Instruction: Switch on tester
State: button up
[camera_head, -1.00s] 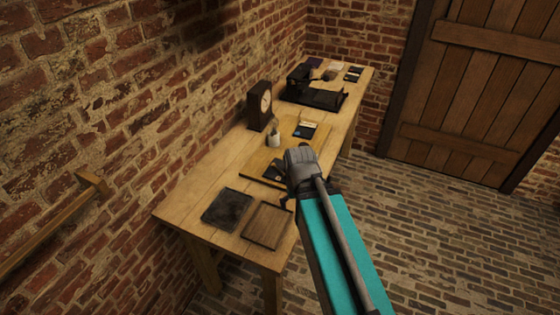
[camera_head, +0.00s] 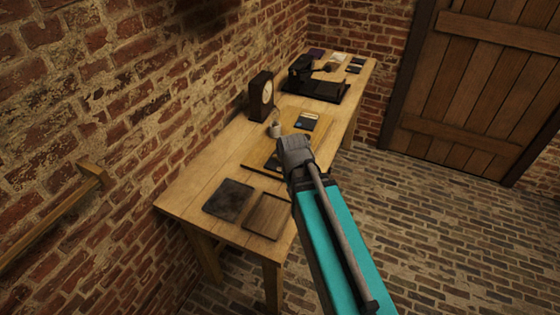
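A long wooden table (camera_head: 188,190) stands along the brick wall. No part is clearly marked as the tester. A dark upright box with a round pale dial (camera_head: 266,92) stands at the table's wall side. Right of it, a wooden board (camera_head: 258,163) bears a small pale jar (camera_head: 275,130) and a dark card with a blue patch (camera_head: 305,122). My gripper (camera_head: 278,164) is over the board's near right part. My wrist and arm hide its fingers and some of the board, so I cannot tell whether it is open or touching anything.
A black slate-like plate (camera_head: 228,200) and a brown wooden plate (camera_head: 268,215) lie on the near end. A black machine on a dark base (camera_head: 318,87) stands farther back, with small flat items behind it. A wooden door (camera_head: 485,85) is at right. The brick floor (camera_head: 440,230) is clear.

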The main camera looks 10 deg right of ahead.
jog(key=w+a+n+h, duration=0.1)
jog(key=w+n, duration=0.2)
jog(key=w+a+n+h, duration=0.2)
jog(key=w+n, duration=0.1)
jog(key=w+a+r+n+h+b, duration=0.1)
jog(key=w+a+n, duration=0.1)
jog(key=w+n, duration=0.1)
jog(key=shift+w+n, duration=0.4)
jog(key=shift+w, duration=0.05)
grip_shut()
jog(key=w+a+r+n+t+h, duration=0.1)
jog(key=w+a+r+n+h, duration=0.1)
jog(key=w+a+n, duration=0.4)
jog(key=shift+w+a+r+n+t+h, duration=0.35)
jog(key=shift+a+n+h, duration=0.25)
jog(key=shift+n+h, duration=0.35)
jog(key=shift+d+f+b, duration=0.1)
jog(key=shift+f+b, duration=0.05)
jog(key=shift+b, duration=0.15)
jog(key=b+x, duration=0.7)
jog(key=x, duration=0.2)
jog(key=shift+d+f, duration=0.15)
jog(key=shift+f, duration=0.2)
jog(key=shift+w+d, duration=0.15)
jog(key=shift+d, duration=0.9)
jog(key=shift+w+d, duration=0.15)
jog(key=shift+d, duration=0.85)
jog(key=shift+a+n, duration=0.1)
jog(key=shift+n, duration=0.15)
